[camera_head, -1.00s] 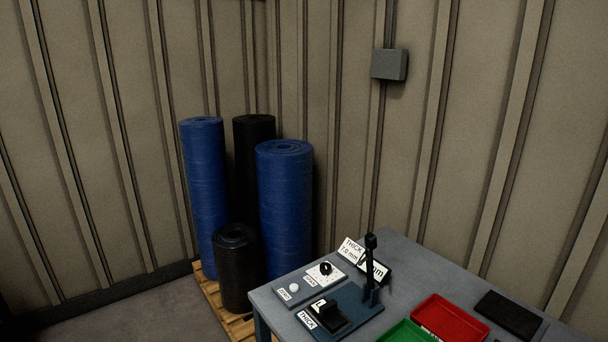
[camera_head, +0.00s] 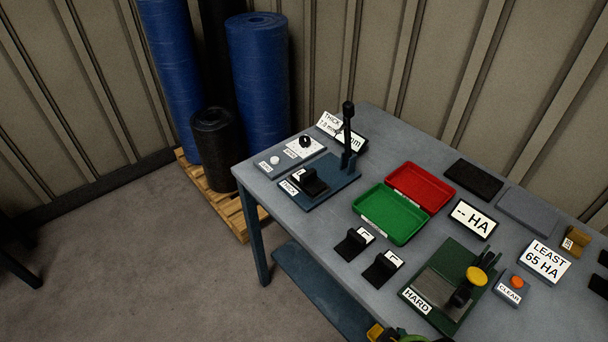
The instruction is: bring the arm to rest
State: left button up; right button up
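Neither of my grippers nor any part of my arms that I can make out is in the head view. The grey work table (camera_head: 322,222) stands at the right. At its left end is a blue lever device (camera_head: 338,183) with a black upright handle and a "THICK" label. A green base with a "HARD" label (camera_head: 416,300) sits near the front, with a yellow round part and a black knob. A red tray (camera_head: 420,186) and a green tray (camera_head: 392,214) lie side by side behind two small black blocks with white tags (camera_head: 353,245).
Blue rolls (camera_head: 258,75) and black rolls (camera_head: 212,150) stand on a wooden pallet (camera_head: 228,213) left of the table. The floor (camera_head: 130,260) in front is clear. A "-- HA" display (camera_head: 471,218) and a "CLEAR" button box (camera_head: 512,287) stand on the table. A yellow-and-black object (camera_head: 378,332) is cut off below.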

jog(key=s+f+g+b, duration=0.1)
jog(key=s+f+b, duration=0.15)
jog(key=f, duration=1.05)
jog(key=s+f+b, duration=0.1)
jog(key=f+b, duration=0.2)
jog(key=f, duration=1.1)
jog(key=s+d+f+g+b, duration=0.1)
jog(key=s+d+f+b, duration=0.2)
jog(key=s+f, duration=1.2)
jog(key=shift+f+b, duration=0.35)
jog(key=shift+f, duration=0.55)
